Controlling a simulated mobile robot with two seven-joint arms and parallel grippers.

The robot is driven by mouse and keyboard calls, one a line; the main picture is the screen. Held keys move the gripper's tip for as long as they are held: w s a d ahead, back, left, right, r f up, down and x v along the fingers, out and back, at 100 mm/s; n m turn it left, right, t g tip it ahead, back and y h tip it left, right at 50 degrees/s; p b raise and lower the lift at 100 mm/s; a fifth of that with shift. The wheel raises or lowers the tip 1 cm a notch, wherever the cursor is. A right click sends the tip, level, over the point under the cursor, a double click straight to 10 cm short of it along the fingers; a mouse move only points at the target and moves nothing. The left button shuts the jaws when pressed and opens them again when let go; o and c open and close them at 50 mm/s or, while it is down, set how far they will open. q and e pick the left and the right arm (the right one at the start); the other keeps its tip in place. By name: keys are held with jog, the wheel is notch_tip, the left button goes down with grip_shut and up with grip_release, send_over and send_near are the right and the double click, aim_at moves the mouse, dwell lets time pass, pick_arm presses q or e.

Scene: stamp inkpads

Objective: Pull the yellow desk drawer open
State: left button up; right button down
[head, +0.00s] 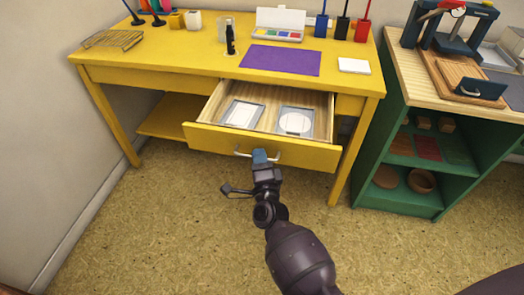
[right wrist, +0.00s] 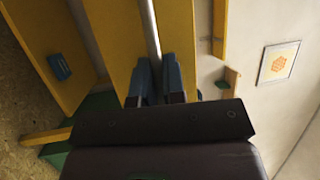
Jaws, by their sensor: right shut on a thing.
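The yellow desk (head: 150,73) stands against the wall. Its yellow drawer (head: 215,138) is pulled out, and its wooden inside shows. Two flat pieces lie in the drawer: one with a white rectangle (head: 242,115) and one with a white round (head: 296,123). My right gripper (head: 260,156) is at the middle of the drawer front, shut on the metal drawer handle (head: 243,154). In the right wrist view its blue fingertips (right wrist: 158,80) sit on either side of the handle bar (right wrist: 150,28). My left gripper is not in view.
A green shelf unit (head: 398,203) stands close at right. The floor (head: 175,215) before the desk is clear.

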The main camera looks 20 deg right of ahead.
dwell(0.3)
jog(key=c, duration=1.5)
grip_release()
jog(key=shift+a, duration=0.1)
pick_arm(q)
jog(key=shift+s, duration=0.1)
pick_arm(e)
jog(key=shift+s, duration=0.1)
